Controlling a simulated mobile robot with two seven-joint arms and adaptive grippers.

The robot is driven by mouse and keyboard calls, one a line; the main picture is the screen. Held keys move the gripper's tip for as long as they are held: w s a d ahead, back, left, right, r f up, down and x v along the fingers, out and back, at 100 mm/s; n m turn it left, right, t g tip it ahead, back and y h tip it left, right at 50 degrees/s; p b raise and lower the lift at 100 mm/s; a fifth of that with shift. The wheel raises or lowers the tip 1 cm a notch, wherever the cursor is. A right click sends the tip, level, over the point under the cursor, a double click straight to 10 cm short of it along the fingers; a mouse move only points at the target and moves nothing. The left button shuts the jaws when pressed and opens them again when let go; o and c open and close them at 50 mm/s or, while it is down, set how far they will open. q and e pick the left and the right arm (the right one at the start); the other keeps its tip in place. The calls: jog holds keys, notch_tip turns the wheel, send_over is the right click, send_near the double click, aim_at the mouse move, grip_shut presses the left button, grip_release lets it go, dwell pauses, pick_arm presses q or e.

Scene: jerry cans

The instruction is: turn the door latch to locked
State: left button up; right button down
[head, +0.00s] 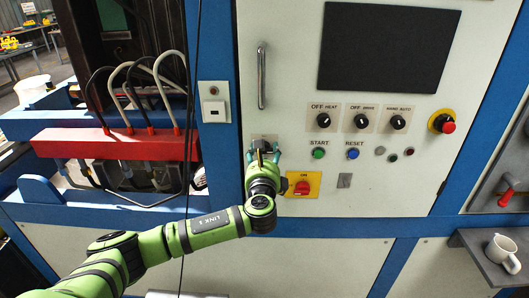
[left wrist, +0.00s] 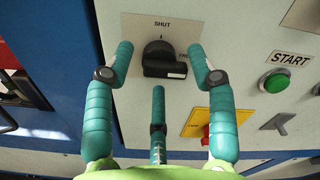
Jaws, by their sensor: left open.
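The door latch (left wrist: 160,58) is a black turn handle on the pale cabinet door, below a plate marked SHUT (left wrist: 162,23). Its lever points to the right, towards a second, partly covered word. A short mark sits above it, under SHUT. My left gripper (head: 263,154) is open in front of the latch and largely hides it in the head view. In the left wrist view one finger is left of the latch, one is right of it and a third is below. I cannot tell whether any finger touches it. My right gripper is not in view.
A yellow plate with a red switch (head: 302,187) is close to the right of my gripper. START (head: 319,153) and RESET (head: 352,153) buttons are further right. A vertical door handle (head: 261,77) is above.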

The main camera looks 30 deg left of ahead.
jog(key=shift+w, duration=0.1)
pick_arm(q)
jog(key=c, duration=1)
jog(key=shift+s, duration=0.1)
jog(key=shift+c, duration=0.6)
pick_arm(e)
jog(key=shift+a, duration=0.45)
